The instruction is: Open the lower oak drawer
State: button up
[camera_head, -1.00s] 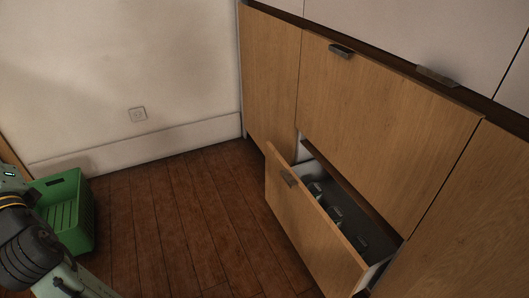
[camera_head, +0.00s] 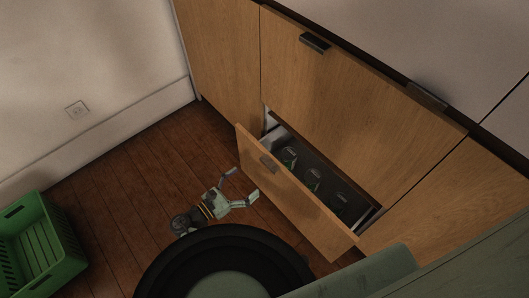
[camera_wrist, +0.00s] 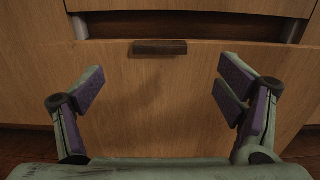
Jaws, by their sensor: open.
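The lower oak drawer (camera_head: 290,195) is partly pulled out from the cabinet, and several dark items (camera_head: 313,178) show inside it. My gripper (camera_head: 240,187) is open and empty, facing the drawer front from the floor side. In the wrist view my gripper's fingers (camera_wrist: 163,88) are spread wide, left and right of the handle and below it in the picture. They appear apart from the handle.
An oak panel (camera_head: 345,90) with a dark handle (camera_head: 314,42) sits above the drawer. A green crate (camera_head: 40,245) stands on the floor at the left. The wooden floor (camera_head: 130,180) between crate and drawer is clear. A wall with a socket (camera_head: 77,109) is behind.

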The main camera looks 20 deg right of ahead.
aim_at(267, 165)
jog(key=b+x, duration=0.2)
jog(key=x, duration=0.7)
jog(key=shift+d+f+b, duration=0.15)
jog(key=shift+d+b, duration=0.05)
jog(key=shift+b, duration=0.1)
jog(key=shift+w+d, duration=0.2)
jog(key=shift+d, duration=0.35)
jog(key=shift+c, duration=0.4)
jog(key=shift+a, duration=0.1)
jog(key=c, duration=1.6)
